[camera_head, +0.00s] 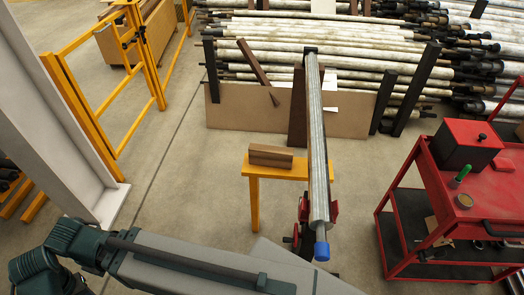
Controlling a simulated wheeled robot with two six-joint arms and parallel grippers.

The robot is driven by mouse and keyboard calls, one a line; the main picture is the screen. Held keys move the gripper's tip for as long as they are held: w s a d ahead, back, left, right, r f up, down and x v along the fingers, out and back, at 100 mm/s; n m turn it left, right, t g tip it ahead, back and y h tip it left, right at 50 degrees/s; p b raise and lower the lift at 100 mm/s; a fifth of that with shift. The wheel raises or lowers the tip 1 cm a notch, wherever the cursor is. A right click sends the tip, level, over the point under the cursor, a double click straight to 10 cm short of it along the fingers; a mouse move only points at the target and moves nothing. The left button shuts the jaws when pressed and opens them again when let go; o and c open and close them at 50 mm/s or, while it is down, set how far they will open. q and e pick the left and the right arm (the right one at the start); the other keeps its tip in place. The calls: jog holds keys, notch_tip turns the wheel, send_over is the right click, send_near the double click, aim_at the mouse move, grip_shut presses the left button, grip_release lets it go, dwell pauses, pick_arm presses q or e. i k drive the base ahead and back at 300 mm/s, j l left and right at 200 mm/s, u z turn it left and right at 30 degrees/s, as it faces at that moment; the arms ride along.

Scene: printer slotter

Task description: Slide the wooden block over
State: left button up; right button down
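A brown wooden block (271,155) lies on the left part of a narrow yellow stand (278,168). To its right a long grey pipe (317,145) with a blue end cap (321,250) runs from front to back over the stand. A gap shows between the block and the pipe. One of my arms, green and grey, crosses the bottom of the view from the left, in front of the stand. Its gripper is not visible. My other gripper is not in view either.
A red tool cart (398,190) stands at the right, with a red box (466,146) on top. A yellow railing (125,80) and a grey column (60,110) are at the left. Stacked pipes (310,40) fill the back. Floor left of the stand is clear.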

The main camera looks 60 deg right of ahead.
aim_at(271, 156)
jog(key=i+z, duration=0.55)
jog(key=z, duration=0.3)
jog(key=i+j+z, duration=0.1)
jog(key=i+z, duration=0.3)
jog(key=i+j+z, duration=0.15)
jog(key=z, duration=0.25)
